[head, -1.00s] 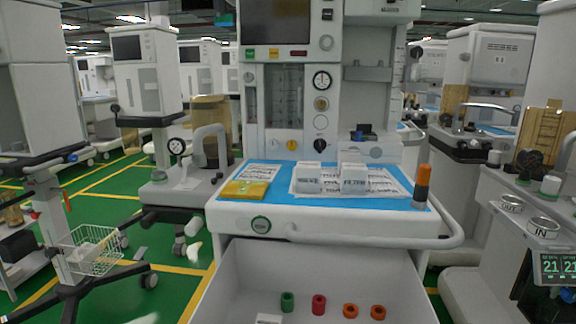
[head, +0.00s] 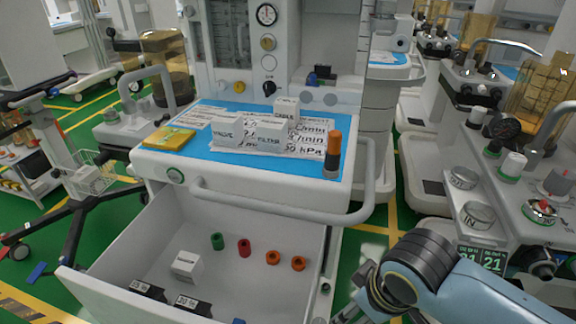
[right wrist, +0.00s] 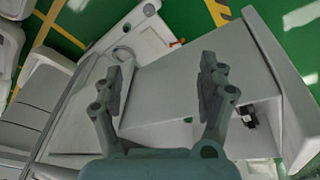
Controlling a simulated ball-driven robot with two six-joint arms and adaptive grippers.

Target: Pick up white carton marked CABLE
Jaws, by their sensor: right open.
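The white carton marked CABLE (head: 286,109) stands on the blue mat at the back of the cart top, behind two other white cartons. Its small lettering is only just readable. The carton marked VALVE (head: 227,131) and the carton marked FILTER (head: 271,138) stand in front of it and hide its lower part. My right gripper (right wrist: 162,80) is open and empty in the right wrist view, over the cart and its drawer. In the head view my right arm comes in low at the right, well below and to the right of the cartons. My left gripper is not in view.
An orange-topped cylinder (head: 333,155) stands at the mat's right corner, a yellow packet (head: 169,138) at its left. A handrail (head: 285,207) runs along the front. The open drawer (head: 100,272) holds another white carton (head: 187,265), coloured rings and dark boxes.

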